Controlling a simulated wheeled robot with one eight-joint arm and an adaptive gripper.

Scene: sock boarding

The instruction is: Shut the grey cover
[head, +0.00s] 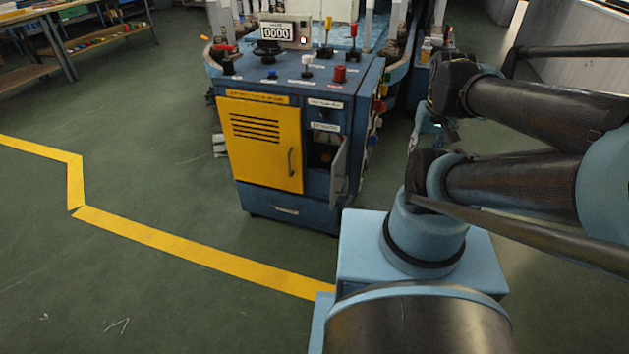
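The grey cover (339,172) is a small hinged door on the right part of the blue machine cabinet's (300,218) front. It stands open, swung outward to the right, and shows a dark compartment (321,154) behind it. My gripper (428,138) hangs to the right of the cabinet and the cover, apart from them in the picture. It is small and partly hidden by my arm, and I cannot tell whether its fingers are open or shut.
A yellow door (263,142) with a handle is shut beside the compartment. The cabinet top carries levers, knobs and a counter display (278,34). Green floor with a yellow line (200,252) is clear in front and left. A shelf bench (95,38) stands back left.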

